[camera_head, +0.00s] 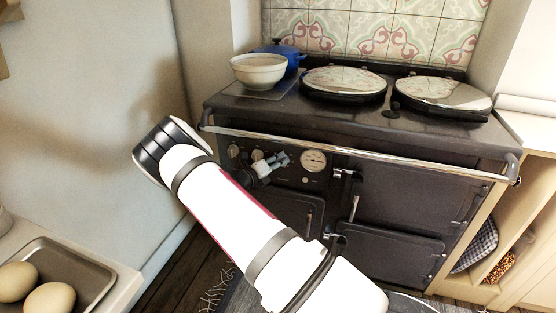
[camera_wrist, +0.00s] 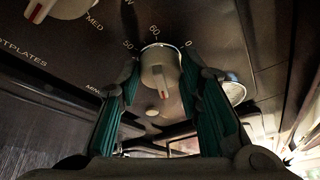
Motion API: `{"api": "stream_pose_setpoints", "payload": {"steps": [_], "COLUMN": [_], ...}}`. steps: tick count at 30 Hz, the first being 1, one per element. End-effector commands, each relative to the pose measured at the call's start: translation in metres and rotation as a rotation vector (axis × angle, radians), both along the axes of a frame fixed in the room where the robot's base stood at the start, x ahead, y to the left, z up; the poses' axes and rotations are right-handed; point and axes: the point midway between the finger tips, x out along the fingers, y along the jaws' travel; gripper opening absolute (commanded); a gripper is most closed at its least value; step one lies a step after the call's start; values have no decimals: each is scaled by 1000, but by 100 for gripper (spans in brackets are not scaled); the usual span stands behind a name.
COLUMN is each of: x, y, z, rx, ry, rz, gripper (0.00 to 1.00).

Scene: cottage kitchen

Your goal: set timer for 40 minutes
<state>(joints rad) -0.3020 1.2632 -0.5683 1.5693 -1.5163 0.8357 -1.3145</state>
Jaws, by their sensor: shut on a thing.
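The timer knob (camera_wrist: 158,57) is a pale round dial on the dark range cooker panel, in the wrist view. Printed marks 50, 60 and 0 show around its upper side. Its raised grip carries a small reddish mark on the side toward the bottom of the picture; the exact setting is hard to read. My gripper (camera_wrist: 160,74) has its green-padded fingers on either side of this knob, shut on it. In the head view my gripper (camera_head: 276,163) is at the cooker's control panel, and the knob it holds is hidden or too small to tell.
Another knob (camera_wrist: 70,6) is beside it, near the lettering MED. A round gauge (camera_head: 314,160) is right of my gripper. The chrome rail (camera_head: 370,150) runs above the panel. A cream bowl (camera_head: 258,72) and blue pot (camera_head: 290,57) stand on top, left of two lids.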

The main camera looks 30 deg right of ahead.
Motion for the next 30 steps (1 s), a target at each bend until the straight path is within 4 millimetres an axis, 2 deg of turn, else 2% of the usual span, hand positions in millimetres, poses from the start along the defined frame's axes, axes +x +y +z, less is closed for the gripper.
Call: {"api": "stream_pose_setpoints", "payload": {"steps": [30], "x": [-13], "y": [-6], "z": [10], "rx": [562], "ry": [-714], "rz": [-2], "gripper": [5]}}
